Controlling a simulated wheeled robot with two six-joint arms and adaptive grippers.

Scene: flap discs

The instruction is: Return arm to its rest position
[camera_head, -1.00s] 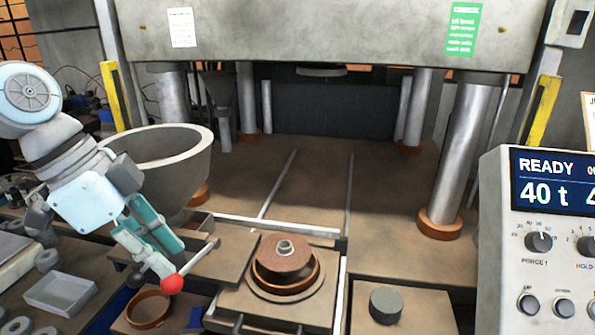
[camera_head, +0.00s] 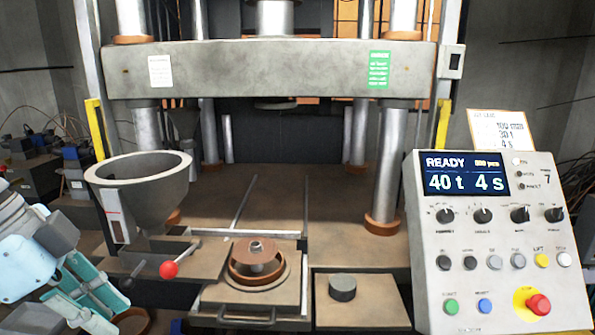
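My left gripper (camera_head: 82,306) is at the lower left of the head view, with teal fingers pointing down and to the right. It is apart from the red ball-ended lever (camera_head: 168,269) to its right. The fingers look spread, with nothing visible between them, but the tips are partly overlapped by the picture's lower area. My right gripper is not in view. The brown flap disc (camera_head: 256,248) sits in a ring-shaped mould (camera_head: 285,276) on the press slide, with a metal hub at its centre.
The hopper (camera_head: 140,195) stands left of the press bed. A dark grey cylinder (camera_head: 342,287) rests on a block at right. The control panel (camera_head: 500,240) reads READY, 40 t, 4 s and has a red stop button (camera_head: 538,304). The press bed (camera_head: 330,200) is clear.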

